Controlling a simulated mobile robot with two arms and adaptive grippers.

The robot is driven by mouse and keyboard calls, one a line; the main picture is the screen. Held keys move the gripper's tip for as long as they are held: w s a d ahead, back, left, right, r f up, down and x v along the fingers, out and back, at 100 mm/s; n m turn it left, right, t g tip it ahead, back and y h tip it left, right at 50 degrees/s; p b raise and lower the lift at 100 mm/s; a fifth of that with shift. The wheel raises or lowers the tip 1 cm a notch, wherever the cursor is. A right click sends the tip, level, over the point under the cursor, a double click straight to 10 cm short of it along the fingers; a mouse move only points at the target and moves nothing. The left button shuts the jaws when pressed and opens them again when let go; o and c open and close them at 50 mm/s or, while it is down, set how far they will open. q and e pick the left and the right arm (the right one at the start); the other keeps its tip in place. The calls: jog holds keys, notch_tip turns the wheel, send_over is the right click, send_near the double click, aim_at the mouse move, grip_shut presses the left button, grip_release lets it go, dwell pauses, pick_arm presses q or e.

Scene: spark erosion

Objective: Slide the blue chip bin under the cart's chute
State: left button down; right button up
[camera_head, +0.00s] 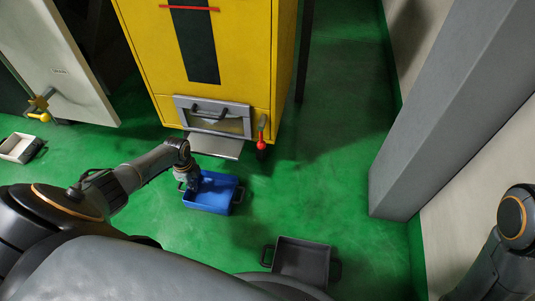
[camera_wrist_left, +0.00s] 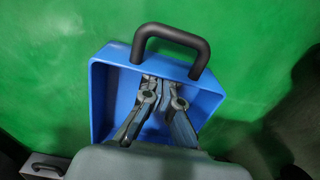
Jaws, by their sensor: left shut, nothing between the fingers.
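The blue chip bin (camera_head: 218,194) stands on the green floor in front of the yellow cart (camera_head: 235,60), apart from it. It is an open box with a dark handle at each end. The cart's chute (camera_head: 217,146), a grey tray-like lip, sticks out low at the cart's front, just beyond the bin. My left gripper (camera_head: 194,188) reaches down at the bin's left part. In the left wrist view the gripper (camera_wrist_left: 162,100) is shut and empty, over the inside of the blue bin (camera_wrist_left: 102,100), near a black handle (camera_wrist_left: 172,38). My right gripper is not in view.
A dark grey bin (camera_head: 300,260) stands on the floor at the lower middle. A white bin (camera_head: 18,147) is at the far left. A grey pillar (camera_head: 440,110) and wall bound the right side. A red-knobbed lever (camera_head: 262,143) hangs at the cart's front. Green floor is clear between cart and pillar.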

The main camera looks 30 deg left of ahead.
pick_arm(q)
notch_tip(320, 180, up, 12)
dwell(0.7)
